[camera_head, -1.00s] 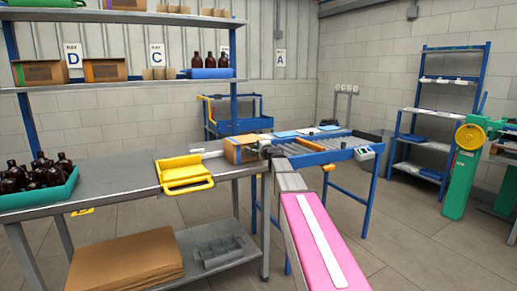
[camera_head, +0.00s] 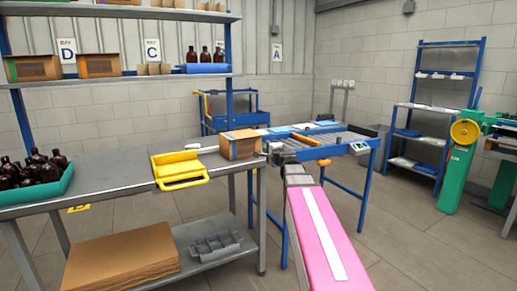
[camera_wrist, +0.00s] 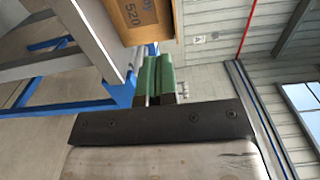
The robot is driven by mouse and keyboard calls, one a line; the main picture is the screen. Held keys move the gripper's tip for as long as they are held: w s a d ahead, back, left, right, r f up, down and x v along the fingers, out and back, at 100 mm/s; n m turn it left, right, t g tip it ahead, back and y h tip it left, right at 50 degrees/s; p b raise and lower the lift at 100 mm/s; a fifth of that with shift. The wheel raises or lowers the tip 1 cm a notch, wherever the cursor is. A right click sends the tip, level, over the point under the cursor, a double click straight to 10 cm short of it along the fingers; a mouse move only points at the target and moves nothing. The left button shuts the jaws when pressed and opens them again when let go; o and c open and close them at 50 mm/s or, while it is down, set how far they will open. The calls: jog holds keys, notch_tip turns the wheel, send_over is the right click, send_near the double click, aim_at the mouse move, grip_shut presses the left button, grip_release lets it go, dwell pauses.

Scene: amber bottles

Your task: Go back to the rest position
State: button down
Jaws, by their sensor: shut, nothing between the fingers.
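My gripper (camera_head: 270,148) is beside the right end of the cardboard box (camera_head: 240,145), small and partly hidden behind my own arm in the head view. In the wrist view its green fingers (camera_wrist: 158,78) are together with nothing between them. The box, with printed lettering, shows at the top of the wrist view (camera_wrist: 140,16), just beyond the fingertips. I cannot tell whether the fingers touch it. The box stands closed on the right end of the grey workbench (camera_head: 120,176).
A yellow tool (camera_head: 180,170) and a teal tray (camera_head: 50,190) of amber bottles are on the bench. A roller conveyor (camera_head: 318,150) stands behind my arm. Blue shelving (camera_head: 440,100) and a green machine (camera_head: 458,165) are at the right. Open floor lies between.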

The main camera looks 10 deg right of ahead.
jog(key=s+a+f+n+g, duration=0.35)
jog(key=s+f, duration=0.25)
jog(key=f, duration=0.4)
jog(key=s+a+f+n+g+h, duration=0.1)
jog(key=s+a+f+n+g, duration=0.1)
jog(key=s+f+n+g, duration=0.45)
jog(key=s+a+f+n+g, duration=0.25)
jog(key=s+f, duration=0.45)
jog(key=f, duration=0.6)
jog(key=s+d+f+n+g+h, duration=0.2)
jog(key=s+f+g+h, duration=0.2)
jog(key=s+f, duration=0.3)
jog(key=s, duration=0.3)
jog(key=shift+d+f+g+h, duration=0.15)
jog(key=shift+d+g+h, duration=0.15)
jog(key=shift+g, duration=0.05)
